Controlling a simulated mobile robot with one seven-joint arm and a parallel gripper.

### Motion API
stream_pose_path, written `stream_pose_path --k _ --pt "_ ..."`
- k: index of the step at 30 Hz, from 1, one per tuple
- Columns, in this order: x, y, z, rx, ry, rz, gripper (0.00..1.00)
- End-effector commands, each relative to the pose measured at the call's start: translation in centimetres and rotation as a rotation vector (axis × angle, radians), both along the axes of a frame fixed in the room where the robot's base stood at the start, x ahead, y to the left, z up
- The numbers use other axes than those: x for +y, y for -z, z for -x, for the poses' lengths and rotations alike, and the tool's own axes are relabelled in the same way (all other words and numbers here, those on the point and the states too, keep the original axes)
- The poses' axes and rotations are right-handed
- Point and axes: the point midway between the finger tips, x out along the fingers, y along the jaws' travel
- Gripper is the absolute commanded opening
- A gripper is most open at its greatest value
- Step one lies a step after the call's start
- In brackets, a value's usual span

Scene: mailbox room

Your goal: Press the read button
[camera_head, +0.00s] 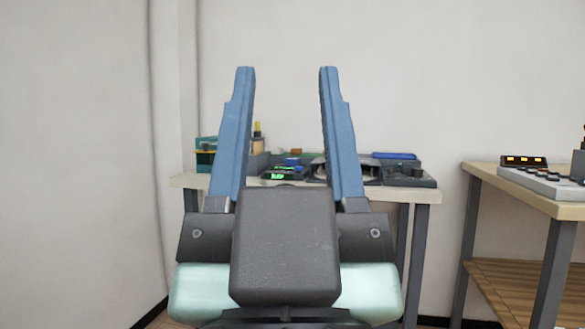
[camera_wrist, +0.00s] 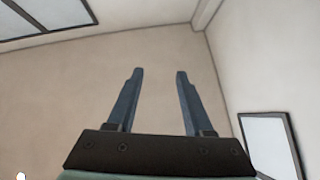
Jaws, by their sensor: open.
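My gripper (camera_head: 287,75) is open and empty, its two blue fingers pointing up in front of the far table in the head view. It also shows in the wrist view (camera_wrist: 159,73), with bare wall behind it. No button can be made out for certain as the read button. On the far table (camera_head: 400,195) a small dark device (camera_head: 284,174) with a green lit display shows between the fingers. On the right table (camera_head: 560,207) a grey panel (camera_head: 545,182) carries several small buttons. A black box with an orange lit display (camera_head: 523,162) stands behind it.
A green and yellow item (camera_head: 206,153) stands at the far table's left end. A dark machine (camera_head: 408,174) sits at its right, with a blue object (camera_head: 394,155) behind. My gripper hides part of that table. A gap separates the two tables.

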Motion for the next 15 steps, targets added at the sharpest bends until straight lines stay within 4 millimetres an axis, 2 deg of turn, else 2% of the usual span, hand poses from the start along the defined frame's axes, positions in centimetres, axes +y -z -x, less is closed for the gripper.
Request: stream_pose_path --k 1,8,15 --pt "0.0 0.0 0.0 0.0 0.0 0.0 0.41" --pt "0.0 0.0 0.0 0.0 0.0 0.0 0.0" --pt "0.0 0.0 0.0 0.0 0.0 0.0 0.0"
